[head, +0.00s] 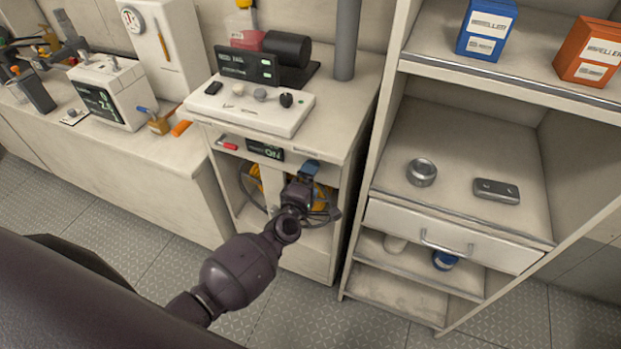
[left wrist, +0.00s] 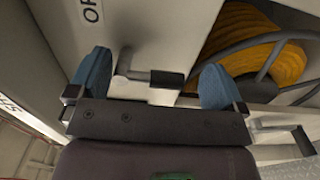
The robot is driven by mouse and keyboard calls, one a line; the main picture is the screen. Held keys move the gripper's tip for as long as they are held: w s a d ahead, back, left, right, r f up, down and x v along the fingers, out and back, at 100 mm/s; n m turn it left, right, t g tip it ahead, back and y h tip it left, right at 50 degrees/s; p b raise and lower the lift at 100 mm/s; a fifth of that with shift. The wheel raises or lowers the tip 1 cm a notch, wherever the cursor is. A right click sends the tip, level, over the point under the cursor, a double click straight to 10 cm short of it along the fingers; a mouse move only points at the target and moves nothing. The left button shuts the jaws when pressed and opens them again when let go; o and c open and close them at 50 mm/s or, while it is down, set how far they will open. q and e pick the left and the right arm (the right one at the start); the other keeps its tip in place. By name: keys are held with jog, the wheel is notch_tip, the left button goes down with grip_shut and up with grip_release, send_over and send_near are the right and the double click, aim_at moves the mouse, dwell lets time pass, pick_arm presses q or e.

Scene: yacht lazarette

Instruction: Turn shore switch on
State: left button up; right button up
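In the left wrist view a metal lever with a black grip (left wrist: 153,77) sticks out of a pale panel. Part of a label with the letters "OF" (left wrist: 91,11) shows above it, cut off by the frame edge. My left gripper (left wrist: 155,83) is open, with one blue fingertip on each side of the lever; I cannot tell whether either touches it. In the head view my left gripper (head: 309,171) is at the front of the white cabinet (head: 334,150), and I cannot make out the lever there. My right gripper is in neither view.
A yellow coil (head: 270,190) lies in the cabinet's open bay and shows in the left wrist view (left wrist: 250,45). A dark display (head: 265,150) and a red handle (head: 228,146) are on the cabinet front. A shelf unit (head: 388,140) stands at right.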

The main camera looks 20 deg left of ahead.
pick_arm(q)
jog(key=shift+s+r, duration=0.1)
jog(key=shift+r, duration=0.1)
jog(key=s, duration=1)
jog(key=shift+s+a, duration=0.2)
jog(key=shift+s, duration=0.1)
jog(key=s+a+f+m+g, duration=0.2)
jog(key=s+a+m+g, duration=0.1)
jog(key=s+m, duration=0.5)
jog(key=s+a+f+m+g, duration=0.2)
jog(key=s+a+m+g, duration=0.1)
jog(key=s+m, duration=0.5)
jog(key=shift+s+a+f+m+y, duration=0.25)
jog(key=shift+a+f+m+y, duration=0.2)
jog(key=shift+m, duration=0.75)
